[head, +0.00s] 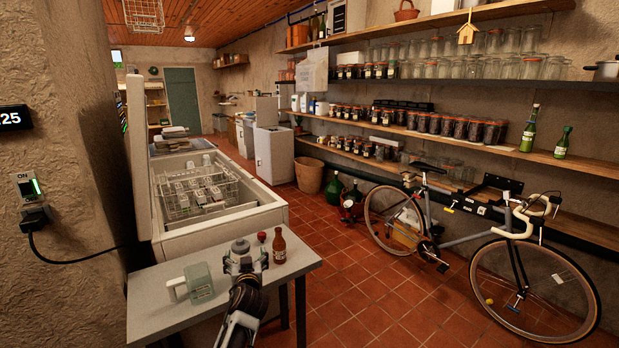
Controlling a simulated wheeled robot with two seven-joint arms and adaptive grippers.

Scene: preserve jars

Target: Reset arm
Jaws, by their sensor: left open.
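My left gripper (240,256) is over the small grey table in the lower left of the head view, with its arm coming up from the bottom edge. It is seen from behind, and its jaws are open. A small brown bottle (279,246) stands just right of it, and a small red-topped item (262,238) shows between them. A pale green, jug-like container with a white handle (198,282) is on the table to its left. Whether the gripper touches anything is hard to tell. My right gripper is out of view.
The small table (165,322) stands against an open chest freezer (225,222) with a wire basket (197,190) inside. A bicycle (470,235) leans by the right wall, under shelves of jars (440,123). The tiled floor (370,290) between table and bicycle is clear.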

